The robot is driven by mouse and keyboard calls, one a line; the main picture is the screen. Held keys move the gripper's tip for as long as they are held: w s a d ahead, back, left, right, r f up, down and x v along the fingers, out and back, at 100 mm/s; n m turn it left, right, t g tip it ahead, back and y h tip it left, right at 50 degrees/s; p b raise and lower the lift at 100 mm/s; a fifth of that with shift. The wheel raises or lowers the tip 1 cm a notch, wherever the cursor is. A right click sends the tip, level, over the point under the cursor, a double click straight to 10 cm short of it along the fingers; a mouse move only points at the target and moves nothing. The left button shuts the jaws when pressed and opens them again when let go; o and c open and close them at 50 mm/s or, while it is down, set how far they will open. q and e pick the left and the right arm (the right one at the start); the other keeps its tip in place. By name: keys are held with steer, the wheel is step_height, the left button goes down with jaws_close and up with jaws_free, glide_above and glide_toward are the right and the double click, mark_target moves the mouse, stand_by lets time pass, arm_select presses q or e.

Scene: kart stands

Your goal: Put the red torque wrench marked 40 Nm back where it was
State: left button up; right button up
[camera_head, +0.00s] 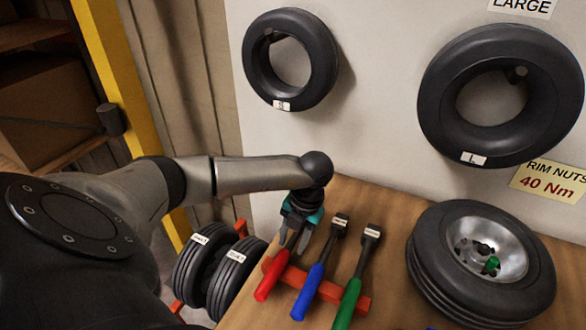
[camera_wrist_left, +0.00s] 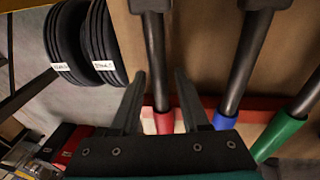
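The red-handled torque wrench (camera_head: 267,279) lies on the bench at the left of a row of three, across a red rack bar (camera_head: 329,291). Its red handle (camera_wrist_left: 164,122) and dark shaft show in the left wrist view; its mark is not readable. My left gripper (camera_head: 296,240) is over this wrench, partly hiding its shaft and head in the head view. In the left wrist view its two fingers (camera_wrist_left: 160,75) are apart, with the shaft seen between them and clear gaps beside it. My right gripper is in neither view.
The blue wrench (camera_head: 309,290) and green wrench (camera_head: 348,301) lie close to the right. A wheel (camera_head: 425,262) with a green nut lies further right. Two small tyres (camera_head: 190,270) stand left of the bench. Tyres hang on the wall near a "RIM NUTS 40 Nm" sign (camera_head: 552,184).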

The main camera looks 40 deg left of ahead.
arm_select(q)
steer(key=shift+o, duration=0.3)
steer(key=shift+r, duration=0.1)
steer(key=shift+w+r, duration=0.1)
steer(key=shift+r, duration=0.25)
step_height(320, 180, up, 11)
steer(key=w+d, duration=0.1)
steer(key=shift+w+d+r+p, duration=0.15)
steer(key=shift+w+d+p, duration=0.05)
steer(key=shift+w+p, duration=0.15)
